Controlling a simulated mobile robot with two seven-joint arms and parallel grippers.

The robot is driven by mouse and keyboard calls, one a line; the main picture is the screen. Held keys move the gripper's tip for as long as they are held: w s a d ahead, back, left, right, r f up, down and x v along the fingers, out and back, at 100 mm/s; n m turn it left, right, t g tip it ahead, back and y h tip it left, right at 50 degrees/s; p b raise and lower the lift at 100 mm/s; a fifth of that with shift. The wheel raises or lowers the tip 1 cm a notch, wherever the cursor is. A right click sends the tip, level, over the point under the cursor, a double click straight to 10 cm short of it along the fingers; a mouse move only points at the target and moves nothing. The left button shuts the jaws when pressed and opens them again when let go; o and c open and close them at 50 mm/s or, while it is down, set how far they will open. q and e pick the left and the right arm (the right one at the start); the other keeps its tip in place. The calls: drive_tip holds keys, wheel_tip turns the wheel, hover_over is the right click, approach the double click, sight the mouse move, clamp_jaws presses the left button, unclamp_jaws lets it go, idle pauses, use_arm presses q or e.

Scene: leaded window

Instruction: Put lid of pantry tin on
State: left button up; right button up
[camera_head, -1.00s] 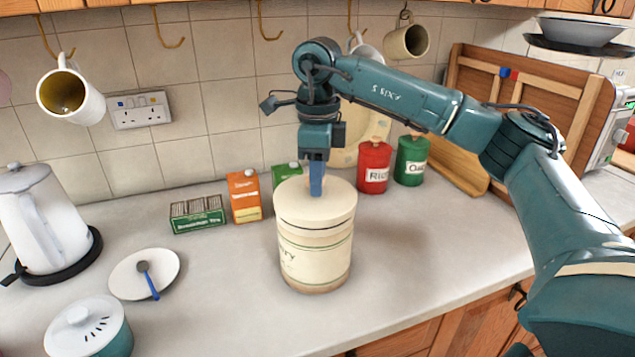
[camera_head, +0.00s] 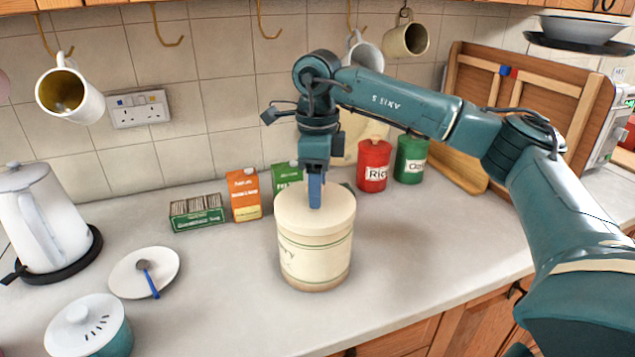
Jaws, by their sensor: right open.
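The pantry tin (camera_head: 315,265) is a cream cylinder with green lines and partly readable lettering, upright on the counter. Its cream lid (camera_head: 335,208) sits level on top of the tin, its rim down over the upper wall. My right gripper (camera_head: 315,203) points straight down at the middle of the lid, its blue fingers at the lid's top. It is open. The fingers hide the lid's centre, so I cannot tell whether they touch it. My left gripper is not in view.
Cartons (camera_head: 244,195) and a green tea box (camera_head: 197,213) stand behind the tin. Red (camera_head: 374,165) and green (camera_head: 411,158) canisters stand back right. A saucer with a spoon (camera_head: 130,285), a kettle (camera_head: 40,215) and a lidded pot (camera_head: 90,335) are left. Counter right of the tin is clear.

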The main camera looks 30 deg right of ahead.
wheel_tip(320, 180, up, 12)
drive_tip(key=shift+p, duration=0.3)
drive_tip(key=shift+r, duration=0.1)
idle(0.5)
